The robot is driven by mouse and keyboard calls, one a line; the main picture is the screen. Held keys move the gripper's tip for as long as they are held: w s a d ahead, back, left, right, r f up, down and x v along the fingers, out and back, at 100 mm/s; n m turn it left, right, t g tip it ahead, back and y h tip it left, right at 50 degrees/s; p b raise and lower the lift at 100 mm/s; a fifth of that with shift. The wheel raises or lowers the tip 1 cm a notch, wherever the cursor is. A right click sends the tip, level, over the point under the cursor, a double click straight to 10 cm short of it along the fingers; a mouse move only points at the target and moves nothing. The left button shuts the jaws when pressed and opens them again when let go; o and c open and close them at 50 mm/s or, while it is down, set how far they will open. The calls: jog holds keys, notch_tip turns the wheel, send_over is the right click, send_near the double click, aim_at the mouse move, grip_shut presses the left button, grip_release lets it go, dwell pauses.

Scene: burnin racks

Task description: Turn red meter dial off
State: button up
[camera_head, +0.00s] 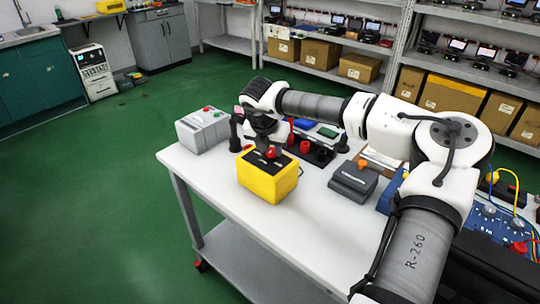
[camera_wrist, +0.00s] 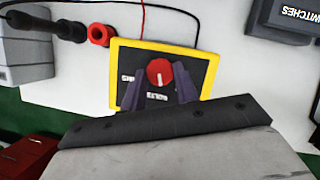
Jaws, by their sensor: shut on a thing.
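A yellow meter (camera_head: 268,185) with a black face stands on the white table near its front edge. In the wrist view the yellow meter (camera_wrist: 203,62) shows from above, with its lettering partly hidden by my fingers. The red dial (camera_wrist: 160,72) sits on the black face and bears a white mark near its lower edge; it also shows in the head view (camera_head: 271,154). My gripper (camera_wrist: 158,88) is over the meter, its dark fingers on either side of the dial and shut on it. In the head view my gripper (camera_head: 267,145) reaches down from above.
A grey box (camera_head: 203,131) with red and green buttons stands left of the meter. A dark grey box (camera_head: 353,182), lettered SWITCHES in the wrist view, stands to the right. A red ring-shaped part (camera_wrist: 99,34) and thin cables lie close by.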

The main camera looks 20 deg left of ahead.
jog(key=n+b, duration=0.1)
jog(key=n+y+b, duration=0.1)
jog(key=n, duration=0.1)
jog(key=n+y+b, duration=0.1)
jog(key=b, duration=0.1)
jog(key=shift+d+f+n, duration=0.15)
jog(key=shift+d+n, duration=0.1)
jog(key=shift+n, duration=0.05)
jog(key=shift+w+d+n+g+y+b, duration=0.1)
jog(key=shift+n+g+y+b, duration=0.45)
jog(key=shift+n, duration=1.75)
jog(key=shift+g, duration=0.25)
jog(key=o, duration=1)
jog(key=shift+r, duration=0.2)
jog(key=b+v, duration=0.1)
jog(key=v, duration=1.2)
jog(key=shift+d+r+b, duration=0.3)
